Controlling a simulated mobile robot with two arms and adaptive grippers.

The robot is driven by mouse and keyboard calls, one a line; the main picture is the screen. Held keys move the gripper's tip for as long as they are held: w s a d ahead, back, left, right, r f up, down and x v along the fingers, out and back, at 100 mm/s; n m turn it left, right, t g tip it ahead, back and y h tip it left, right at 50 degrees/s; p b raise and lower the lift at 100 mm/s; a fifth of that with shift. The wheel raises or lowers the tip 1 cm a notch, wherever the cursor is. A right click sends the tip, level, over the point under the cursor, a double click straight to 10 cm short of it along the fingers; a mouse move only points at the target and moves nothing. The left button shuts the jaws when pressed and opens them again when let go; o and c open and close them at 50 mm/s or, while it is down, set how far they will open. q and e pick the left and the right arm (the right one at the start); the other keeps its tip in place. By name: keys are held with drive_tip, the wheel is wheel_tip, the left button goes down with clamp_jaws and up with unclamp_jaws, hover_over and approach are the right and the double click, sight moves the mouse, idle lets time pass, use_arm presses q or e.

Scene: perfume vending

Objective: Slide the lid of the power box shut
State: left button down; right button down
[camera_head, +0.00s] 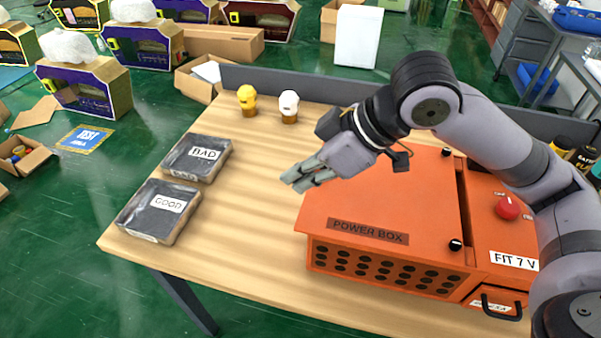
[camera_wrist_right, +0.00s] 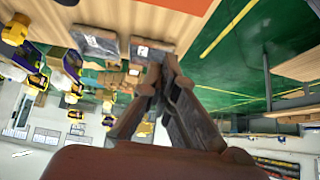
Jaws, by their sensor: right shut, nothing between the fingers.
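The orange power box (camera_head: 368,232) stands on the right half of the wooden table, with perforations along its front. Its flat orange lid (camera_head: 400,200) covers the top left part, with small black knobs near its right edge. A dark gap runs between the lid and the panel with the red button (camera_head: 507,208). My right gripper (camera_head: 296,182) is shut and empty, above the lid's left edge. It also shows in the right wrist view (camera_wrist_right: 157,68). Whether it touches the lid cannot be told. My left gripper is not in view.
Two dark trays labelled BAD (camera_head: 186,166) and GOOD (camera_head: 140,212) lie at the table's left. A yellow bulb-like item (camera_head: 247,98) and a white one (camera_head: 289,104) stand at the back. The wood between trays and box is clear.

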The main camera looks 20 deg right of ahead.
drive_tip(key=x, duration=0.9)
drive_tip(key=s+d, duration=0.2)
drive_tip(key=d, duration=0.1)
drive_tip(key=shift+s+d+r+p, duration=0.2)
drive_tip(key=shift+s+d+p, duration=0.05)
drive_tip(key=shift+s+p, duration=0.1)
